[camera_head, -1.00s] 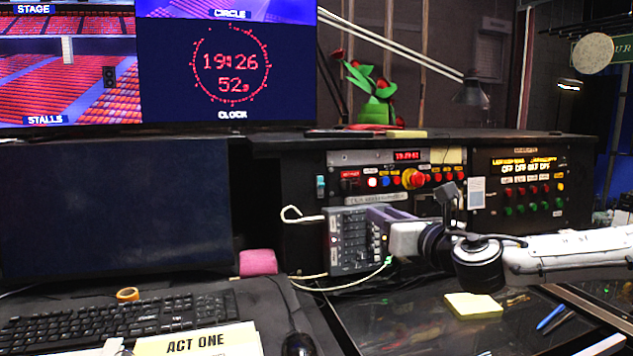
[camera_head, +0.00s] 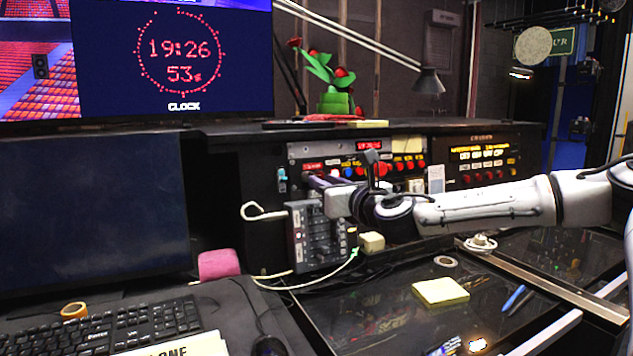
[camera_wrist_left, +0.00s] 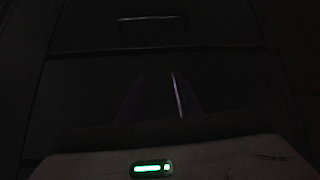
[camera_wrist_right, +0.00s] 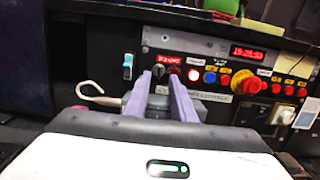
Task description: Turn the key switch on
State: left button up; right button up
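The control panel (camera_head: 297,151) stands at the back of the desk. In the right wrist view it carries a red lit label (camera_wrist_right: 170,60) with a small dark round fitting just below it, which looks like the key switch (camera_wrist_right: 175,70); it is partly behind a fingertip. My right gripper (camera_wrist_right: 160,75) has its two purple fingers apart, pointing at this left part of the panel. In the head view the right gripper (camera_head: 317,183) is just above the grey slider box and hides the switch. The left wrist view is very dark; my left gripper's fingers (camera_wrist_left: 159,78) show faintly apart.
The grey slider box (camera_head: 303,240) with a pale cable stands below the right gripper. A red mushroom button (camera_wrist_right: 245,82) and several coloured buttons lie to the right. Yellow notes (camera_head: 440,291) lie on the glass desktop. A lamp (camera_head: 428,82) hangs above.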

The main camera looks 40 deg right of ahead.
jog(key=shift+x, duration=2.05)
jog(key=shift+a, duration=0.1)
grip_shut()
